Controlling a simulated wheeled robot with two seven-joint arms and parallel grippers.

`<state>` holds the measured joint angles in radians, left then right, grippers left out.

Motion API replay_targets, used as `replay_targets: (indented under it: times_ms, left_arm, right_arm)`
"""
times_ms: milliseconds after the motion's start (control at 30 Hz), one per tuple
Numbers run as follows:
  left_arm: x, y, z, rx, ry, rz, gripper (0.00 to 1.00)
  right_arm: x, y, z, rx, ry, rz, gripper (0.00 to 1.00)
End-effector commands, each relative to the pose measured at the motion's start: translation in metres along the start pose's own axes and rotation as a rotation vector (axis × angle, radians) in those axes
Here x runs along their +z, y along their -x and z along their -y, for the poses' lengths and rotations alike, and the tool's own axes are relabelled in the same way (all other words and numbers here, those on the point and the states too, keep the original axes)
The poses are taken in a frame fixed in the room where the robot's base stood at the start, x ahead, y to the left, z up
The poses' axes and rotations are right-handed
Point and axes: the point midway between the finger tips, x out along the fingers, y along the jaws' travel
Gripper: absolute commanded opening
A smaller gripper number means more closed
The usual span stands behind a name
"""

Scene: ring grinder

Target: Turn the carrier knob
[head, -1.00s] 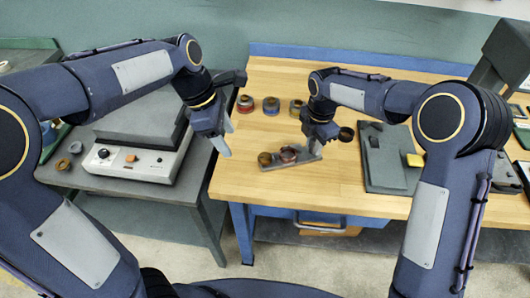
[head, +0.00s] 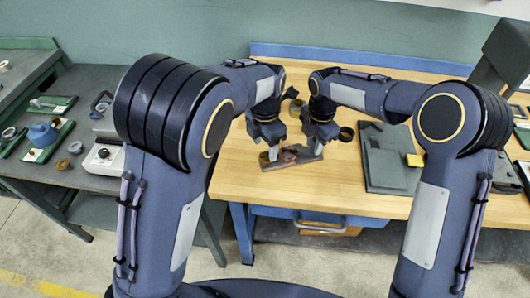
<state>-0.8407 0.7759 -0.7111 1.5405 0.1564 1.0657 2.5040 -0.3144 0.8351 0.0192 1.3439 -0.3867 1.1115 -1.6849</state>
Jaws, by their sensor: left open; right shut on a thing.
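The carrier (head: 308,159) is a flat grey piece lying on the wooden bench (head: 345,190), with a reddish-brown ring-like part (head: 290,156) on its middle. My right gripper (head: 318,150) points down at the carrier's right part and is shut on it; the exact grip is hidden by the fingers. My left gripper (head: 272,153) is open and points down over the carrier's left part, close to the reddish part. I cannot make out which piece is the knob; the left fingers cover part of that area.
A dark ring (head: 346,134) lies right of the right gripper. A side table with a white-fronted machine (head: 103,158) is at left. The bench front is clear.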

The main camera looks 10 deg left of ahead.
Motion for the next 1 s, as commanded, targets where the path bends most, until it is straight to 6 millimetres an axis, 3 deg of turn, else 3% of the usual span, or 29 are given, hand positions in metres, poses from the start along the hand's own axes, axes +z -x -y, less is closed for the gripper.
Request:
replay_targets:
  times_ms: [233,600,933,1000]
  left_arm:
    - [0.0,-0.033,0.0,-0.001,0.001,-0.001,0.56]
    - [0.0,-0.039,0.0,0.0,0.0,0.001,0.56]
    - [0.0,-0.039,0.0,0.0,0.0,0.002,0.14]
    - [0.0,-0.039,0.0,0.0,-0.001,0.002,0.11]
  right_arm:
    - [0.0,0.001,0.0,0.001,0.0,0.0,0.0]
    - [0.0,0.001,0.0,0.001,0.0,0.0,0.0]
    - [0.0,0.001,0.0,0.001,0.0,0.0,0.0]
    - [0.0,0.001,0.0,0.001,0.001,0.0,0.0]
